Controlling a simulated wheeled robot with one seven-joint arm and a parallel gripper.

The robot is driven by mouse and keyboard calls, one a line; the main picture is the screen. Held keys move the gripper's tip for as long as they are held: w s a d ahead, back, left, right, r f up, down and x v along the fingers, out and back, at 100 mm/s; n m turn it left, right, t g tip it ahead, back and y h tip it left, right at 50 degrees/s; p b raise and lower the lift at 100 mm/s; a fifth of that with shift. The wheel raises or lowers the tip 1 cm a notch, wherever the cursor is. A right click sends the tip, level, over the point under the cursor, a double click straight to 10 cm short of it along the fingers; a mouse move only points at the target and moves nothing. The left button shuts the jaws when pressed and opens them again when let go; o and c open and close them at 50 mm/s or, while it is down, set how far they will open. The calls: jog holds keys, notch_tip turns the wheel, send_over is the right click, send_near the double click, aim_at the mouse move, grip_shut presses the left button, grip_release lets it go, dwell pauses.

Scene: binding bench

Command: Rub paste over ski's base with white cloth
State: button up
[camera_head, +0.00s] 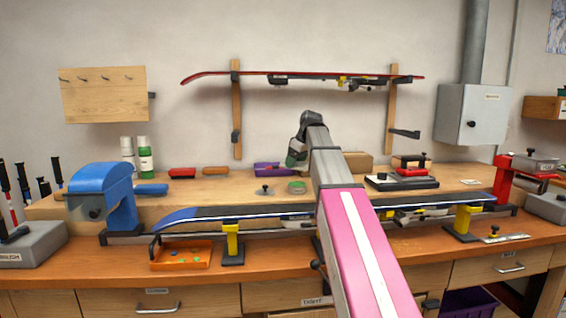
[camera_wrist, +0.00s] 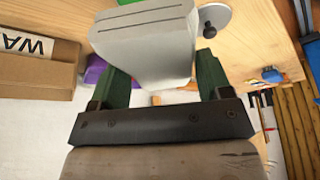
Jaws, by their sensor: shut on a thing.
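The ski (camera_head: 250,211) lies lengthwise along the bench in yellow supports, with a dark upper face and a blue end at the left. My pink arm hides its middle. My gripper (camera_head: 296,158) is above the back of the bench, beyond the ski and apart from it. In the wrist view its green fingers are shut on a pale folded pad, which looks like the white cloth (camera_wrist: 146,38). A small round green tin (camera_head: 296,187) stands on the raised wooden ledge below the gripper; I cannot tell whether it holds the paste. No paste is discernible on the ski.
A metal disc with a knob (camera_head: 264,191) lies left of the tin. A blue clamp-like machine (camera_head: 102,190) stands at the left and an orange tray (camera_head: 182,256) in front. A red-edged ski (camera_head: 300,75) hangs on the wall. A cardboard box (camera_head: 357,161) stands behind the arm.

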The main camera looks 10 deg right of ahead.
aim_at(295, 184)
jog(key=shift+d+f, duration=0.1)
jog(key=shift+d, duration=0.35)
jog(key=shift+f, duration=2.9)
jog(key=shift+f, duration=0.55)
jog(key=shift+r, duration=0.1)
jog(key=shift+r, duration=3.45)
